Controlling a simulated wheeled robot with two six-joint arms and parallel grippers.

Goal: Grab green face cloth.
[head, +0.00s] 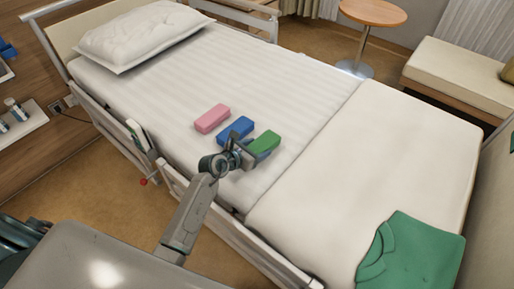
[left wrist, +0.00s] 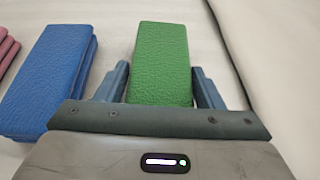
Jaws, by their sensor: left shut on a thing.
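The green face cloth (head: 265,142), a small folded block, is at the bed's near side, the rightmost of three folded cloths. My left gripper (head: 246,150) is shut on it. My right gripper is not in view.
A blue folded cloth (head: 235,129) lies just left of the green one, and a pink one (head: 212,118) beyond it. A green garment (head: 412,252) lies at the bed's foot. A bed rail (head: 235,235) runs under my left arm. The sheet (head: 225,70) beyond is clear.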

